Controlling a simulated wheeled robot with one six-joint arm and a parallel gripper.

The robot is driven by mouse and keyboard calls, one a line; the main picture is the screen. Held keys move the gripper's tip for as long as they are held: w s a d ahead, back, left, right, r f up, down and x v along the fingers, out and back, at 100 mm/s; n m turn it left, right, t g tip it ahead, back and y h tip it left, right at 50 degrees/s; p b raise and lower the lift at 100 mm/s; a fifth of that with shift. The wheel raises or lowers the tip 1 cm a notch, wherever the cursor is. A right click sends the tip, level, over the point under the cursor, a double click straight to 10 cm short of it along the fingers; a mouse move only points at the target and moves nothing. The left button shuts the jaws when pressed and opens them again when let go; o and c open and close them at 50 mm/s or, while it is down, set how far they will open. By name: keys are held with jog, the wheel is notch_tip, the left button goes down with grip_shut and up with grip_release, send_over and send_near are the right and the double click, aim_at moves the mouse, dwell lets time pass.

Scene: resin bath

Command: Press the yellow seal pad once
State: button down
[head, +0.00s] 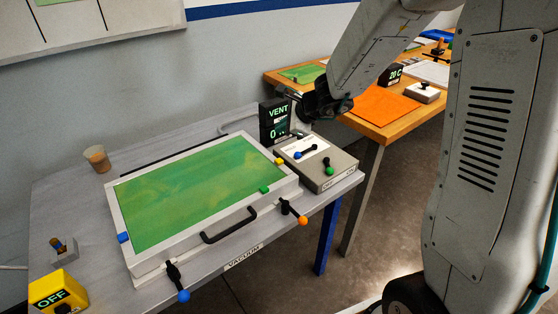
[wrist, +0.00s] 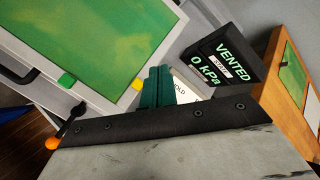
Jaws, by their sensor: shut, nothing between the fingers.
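The yellow seal pad (head: 280,161) is a small block on the right back corner of the white frame around the green bath. It also shows in the wrist view (wrist: 137,85), just left of my fingers. My gripper (wrist: 158,72) is shut and empty, its two green fingers together. In the head view my gripper (head: 301,128) is partly hidden beside the vent display, to the right of the pad and apparently above it. A green pad (head: 264,189) and a blue pad (head: 123,238) sit on the same frame.
The display (head: 275,121) reads VENT and 0, and VENTED 0 kPa in the wrist view (wrist: 217,65). A grey control box (head: 318,170) with levers stands right of the frame. Orange (head: 301,220) and blue (head: 183,296) clamp knobs and a black handle (head: 229,226) line the front.

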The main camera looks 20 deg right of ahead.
jog(key=shift+f, duration=4.4)
jog(key=shift+f, duration=0.4)
jog(key=shift+f, duration=0.5)
jog(key=shift+r, duration=0.95)
jog(key=shift+r, duration=2.5)
